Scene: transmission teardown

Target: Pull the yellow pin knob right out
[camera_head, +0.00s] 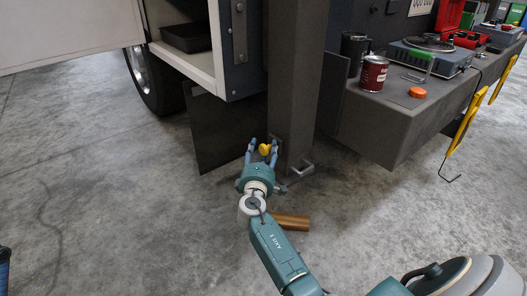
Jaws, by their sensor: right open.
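The yellow pin knob (264,149) sits low on the side of the dark square post (294,85). My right gripper (261,152) reaches up to it from below in the picture. Its two blue fingers are open, one on each side of the knob, with the right finger close to the post. I cannot tell whether either finger touches the knob. The pin behind the knob is hidden. Only a blue and dark piece, seemingly of my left gripper (4,268), shows at the lower left edge; its jaws cannot be made out.
A metal bracket (301,171) juts from the post's foot. A brown cylinder (291,221) lies on the floor beside my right arm. A dark panel (222,132) stands left of the post. The grey bench (377,130) with a red can (373,75) is at right. The left floor is clear.

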